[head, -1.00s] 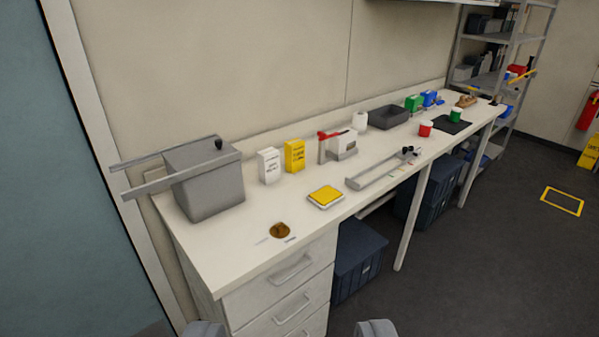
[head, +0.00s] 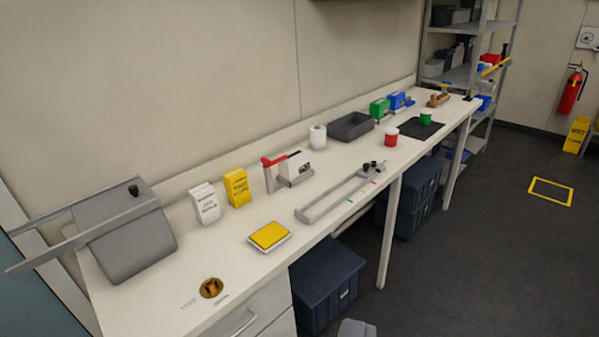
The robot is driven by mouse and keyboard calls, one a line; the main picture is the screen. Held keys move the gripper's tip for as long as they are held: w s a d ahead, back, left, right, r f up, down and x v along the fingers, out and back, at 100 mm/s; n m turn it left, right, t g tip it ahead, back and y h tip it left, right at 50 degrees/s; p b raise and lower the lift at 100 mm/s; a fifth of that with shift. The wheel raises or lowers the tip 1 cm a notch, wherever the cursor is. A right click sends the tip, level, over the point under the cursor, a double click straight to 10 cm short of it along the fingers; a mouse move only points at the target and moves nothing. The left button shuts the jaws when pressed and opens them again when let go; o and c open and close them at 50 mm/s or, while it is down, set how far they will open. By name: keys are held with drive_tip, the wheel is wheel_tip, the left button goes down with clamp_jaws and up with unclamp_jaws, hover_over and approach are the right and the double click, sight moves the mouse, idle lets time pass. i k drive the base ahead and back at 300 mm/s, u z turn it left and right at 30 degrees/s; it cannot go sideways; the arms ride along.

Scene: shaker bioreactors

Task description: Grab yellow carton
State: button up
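The yellow carton (head: 236,187) stands upright on the white bench, towards the back wall, left of the middle of the view. It has dark print on its front. A white carton (head: 205,203) of similar shape stands close beside it on the left. Of my gripper, only one grey finger (head: 357,328) shows at the bottom edge, well short of the cartons and in front of the bench. The other finger is out of view. The visible finger stands well off to the right, so the gripper looks open, and nothing shows held.
Left of the cartons is a grey box with rails (head: 130,245). Dark blue bins (head: 327,283) stand under the bench (head: 235,283). The floor at right is open.

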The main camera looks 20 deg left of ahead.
sight(236, 182)
drive_tip(key=z, duration=0.3)
drive_tip(key=i, duration=1.35)
drive_tip(key=u, duration=0.65)
drive_tip(key=i, duration=0.7)
drive_tip(key=u, duration=0.55)
